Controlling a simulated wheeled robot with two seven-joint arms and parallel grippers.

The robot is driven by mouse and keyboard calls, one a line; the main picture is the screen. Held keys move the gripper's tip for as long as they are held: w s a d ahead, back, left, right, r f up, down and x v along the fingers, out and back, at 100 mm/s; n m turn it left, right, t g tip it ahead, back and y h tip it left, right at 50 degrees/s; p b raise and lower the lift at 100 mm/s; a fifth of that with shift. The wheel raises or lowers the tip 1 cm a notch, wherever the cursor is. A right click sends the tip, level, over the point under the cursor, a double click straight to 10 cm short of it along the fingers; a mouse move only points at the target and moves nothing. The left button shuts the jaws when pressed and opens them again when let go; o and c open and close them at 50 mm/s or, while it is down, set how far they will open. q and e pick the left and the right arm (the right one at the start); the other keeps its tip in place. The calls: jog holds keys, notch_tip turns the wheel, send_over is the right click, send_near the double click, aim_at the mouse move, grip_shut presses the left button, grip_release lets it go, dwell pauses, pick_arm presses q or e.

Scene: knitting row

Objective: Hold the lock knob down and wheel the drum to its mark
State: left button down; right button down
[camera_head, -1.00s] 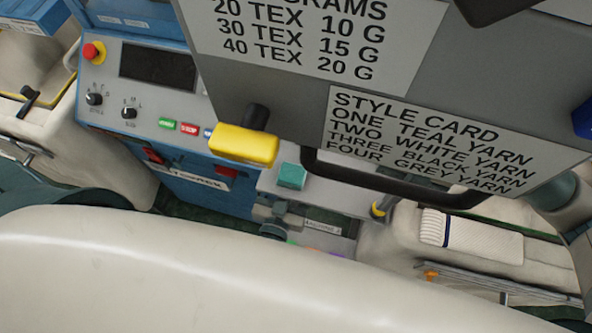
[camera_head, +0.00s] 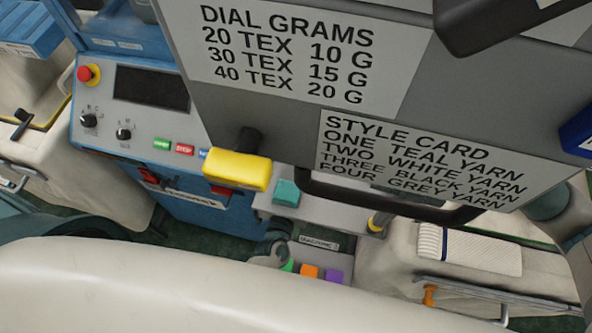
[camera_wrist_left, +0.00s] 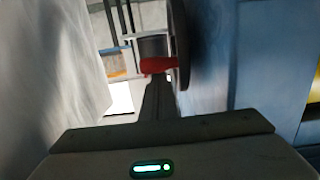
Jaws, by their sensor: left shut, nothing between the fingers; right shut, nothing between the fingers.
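In the left wrist view my left gripper (camera_wrist_left: 157,88) is shut and empty. Its dark fingers point at a red knob-like part (camera_wrist_left: 158,65) beside a dark round disc (camera_wrist_left: 181,45). Whether the fingertips touch the red part, I cannot tell. I cannot surely tell which part is the lock knob or the drum, and no mark is clearly visible. My right gripper is hard to make out in the head view; nothing shows held in it.
A grey board (camera_head: 265,115) with printed cards hangs close in front, with a yellow-ended handle (camera_head: 238,169) beside it. A blue machine (camera_head: 180,205) has a control panel (camera_head: 60,130) and red stop button (camera_head: 88,73). A teal block (camera_head: 286,193) and coloured blocks (camera_head: 309,271) lie beyond.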

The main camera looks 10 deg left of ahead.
pick_arm(q)
jog(key=shift+f, duration=0.1)
jog(key=shift+s+f, duration=0.25)
jog(key=shift+f, duration=0.35)
jog(key=shift+s+f, duration=0.2)
jog(key=shift+f, duration=0.4)
jog(key=s+r, duration=0.2)
jog(key=s, duration=0.7)
jog(key=shift+s, duration=0.15)
dwell(0.3)
